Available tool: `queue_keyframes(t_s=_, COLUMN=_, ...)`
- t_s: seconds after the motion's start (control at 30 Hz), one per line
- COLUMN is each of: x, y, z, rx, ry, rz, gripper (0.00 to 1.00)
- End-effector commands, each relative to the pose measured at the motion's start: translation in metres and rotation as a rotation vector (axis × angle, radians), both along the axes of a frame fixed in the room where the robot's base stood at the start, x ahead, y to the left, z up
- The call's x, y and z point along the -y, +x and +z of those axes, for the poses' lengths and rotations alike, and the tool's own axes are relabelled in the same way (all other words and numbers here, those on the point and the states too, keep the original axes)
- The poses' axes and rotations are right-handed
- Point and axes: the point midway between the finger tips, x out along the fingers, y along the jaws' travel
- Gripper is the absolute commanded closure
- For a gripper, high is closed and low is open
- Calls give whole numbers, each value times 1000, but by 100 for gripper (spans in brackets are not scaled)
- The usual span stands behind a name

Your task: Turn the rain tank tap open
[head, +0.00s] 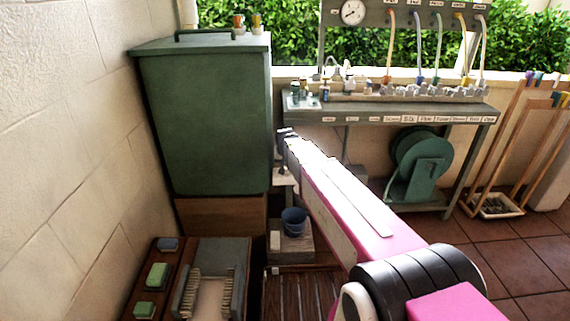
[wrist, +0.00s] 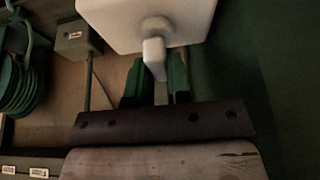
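The dark green rain tank (head: 205,110) stands upright against the wall at left in the head view. In the wrist view a pale block (wrist: 180,18) with a round boss fills the top, and a short pale lever (wrist: 154,58) sticks out of it; this looks like the tap. My gripper (wrist: 159,80) has its two green fingers apart, one on each side of the lever's end. I cannot tell whether either finger touches it. In the head view my pink arm reaches to the tank's right side, and the gripper cannot be made out there.
A bench (head: 400,112) with bottles and labels stands right of the tank, with a green hose reel (head: 420,160) below it. A blue bucket (head: 293,221) sits low beside the tank. A wooden rack (head: 520,140) stands at far right. Tiled floor is clear at lower right.

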Motion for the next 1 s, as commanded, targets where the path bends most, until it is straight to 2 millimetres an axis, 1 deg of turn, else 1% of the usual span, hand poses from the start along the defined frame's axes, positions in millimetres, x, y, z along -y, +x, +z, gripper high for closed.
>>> queue_keyframes(t_s=0.17, x=0, y=0, z=0, rx=-1, ry=1, rz=17, gripper=100)
queue_keyframes(t_s=0.37, x=1, y=0, z=0, rx=0, ry=2, rz=93, gripper=100)
queue_keyframes(t_s=0.57, x=2, y=0, z=0, rx=0, ry=1, rz=241, gripper=100)
queue_keyframes(t_s=1.0, x=3, y=2, z=0, rx=0, ry=1, rz=658, gripper=100)
